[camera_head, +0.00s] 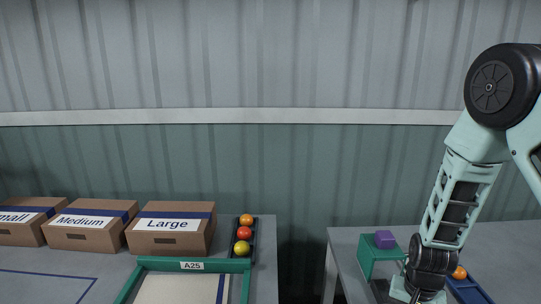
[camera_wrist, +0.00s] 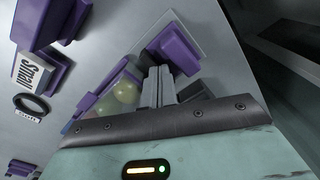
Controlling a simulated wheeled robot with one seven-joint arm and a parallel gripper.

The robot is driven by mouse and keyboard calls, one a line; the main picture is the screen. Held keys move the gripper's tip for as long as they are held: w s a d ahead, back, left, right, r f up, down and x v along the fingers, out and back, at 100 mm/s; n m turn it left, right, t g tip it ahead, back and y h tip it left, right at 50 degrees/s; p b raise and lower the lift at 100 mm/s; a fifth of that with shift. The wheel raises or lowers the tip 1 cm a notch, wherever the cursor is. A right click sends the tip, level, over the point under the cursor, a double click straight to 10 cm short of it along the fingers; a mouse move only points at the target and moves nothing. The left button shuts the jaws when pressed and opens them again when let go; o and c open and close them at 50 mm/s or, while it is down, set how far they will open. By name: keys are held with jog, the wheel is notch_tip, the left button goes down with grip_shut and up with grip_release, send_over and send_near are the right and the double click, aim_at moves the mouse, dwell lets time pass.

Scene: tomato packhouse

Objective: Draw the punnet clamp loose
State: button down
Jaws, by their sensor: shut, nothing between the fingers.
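In the wrist view my gripper (camera_wrist: 158,76) is shut, its two grey fingers side by side with nothing held. A purple block (camera_wrist: 175,50) on a pale plate lies just beyond and right of the fingertips; I cannot tell whether they touch. Left of the fingers is a clear punnet (camera_wrist: 124,92) with blurred greenish and orange tomatoes and purple parts along its edge. Which purple part is the clamp is unclear. My fingers are hidden there.
In the head view the left table holds cartons (camera_head: 170,236), a tomato rack (camera_head: 235,255) and a green-framed tray (camera_head: 192,266). A gap (camera_head: 302,265) separates the tables.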

jog(key=shift+s+d+f, duration=0.1)
jog(key=shift+f, duration=0.35)
jog(key=shift+s+d+f, duration=0.1)
jog(key=shift+f, duration=0.35)
jog(key=shift+w+r+p, duration=0.15)
jog(key=shift+r+p, duration=0.6)
notch_tip(320, 180, up, 5)
jog(key=p, duration=0.4)
jog(key=shift+w, duration=0.1)
jog(key=shift+f, duration=0.1)
